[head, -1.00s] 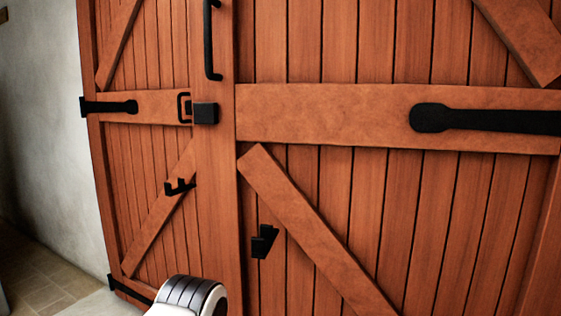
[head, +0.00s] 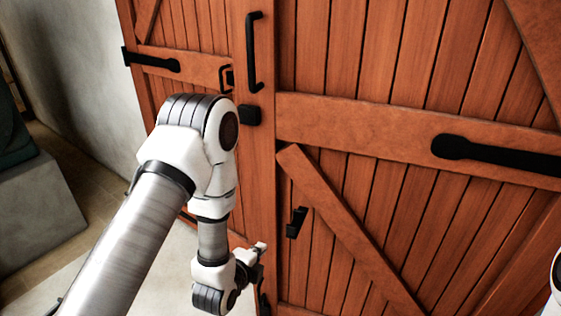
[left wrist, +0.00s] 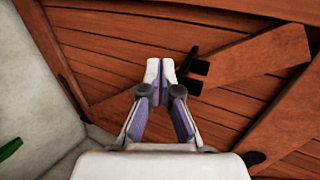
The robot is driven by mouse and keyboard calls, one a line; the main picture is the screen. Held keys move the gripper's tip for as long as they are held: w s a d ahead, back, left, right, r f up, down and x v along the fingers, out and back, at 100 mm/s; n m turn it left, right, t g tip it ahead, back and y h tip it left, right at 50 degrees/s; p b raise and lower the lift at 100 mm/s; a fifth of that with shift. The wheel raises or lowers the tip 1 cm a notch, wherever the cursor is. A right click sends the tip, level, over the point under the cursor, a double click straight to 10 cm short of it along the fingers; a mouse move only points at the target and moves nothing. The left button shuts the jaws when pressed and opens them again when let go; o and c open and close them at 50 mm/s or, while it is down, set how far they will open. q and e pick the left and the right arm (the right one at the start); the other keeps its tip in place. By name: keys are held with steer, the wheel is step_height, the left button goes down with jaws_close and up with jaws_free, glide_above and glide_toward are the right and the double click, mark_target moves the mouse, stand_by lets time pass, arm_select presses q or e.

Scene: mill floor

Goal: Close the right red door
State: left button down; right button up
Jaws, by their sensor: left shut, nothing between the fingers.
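The right red door (head: 340,130) fills the middle and right of the head view. Its left edge stile (head: 262,180) carries a black pull handle (head: 254,50) and a black latch block (head: 250,115). The left red door (head: 190,30) lies beyond this edge. The right door's edge appears nearer to me than the left door; the size of any gap cannot be told. My left gripper (head: 262,262) is low by the right door's edge, partly hidden by its own wrist. In the left wrist view its fingertips (left wrist: 160,68) meet, empty, before red planks. Contact is unclear.
A black bracket (head: 296,222) projects low on the right door. A pale wall (head: 85,70) stands left of the doors. A grey block (head: 40,210) with a dark green thing on it (head: 14,135) stands at far left. Pale floor shows below.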

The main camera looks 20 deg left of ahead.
arm_select(q)
steer(key=t+p, duration=0.2)
steer(key=p, duration=0.7)
glide_toward(285, 159)
steer(key=p+x, duration=0.4)
steer(key=x, duration=0.2)
steer(key=shift+w, duration=0.45)
arm_select(e)
step_height(285, 159, up, 17)
steer(key=shift+r, duration=0.1)
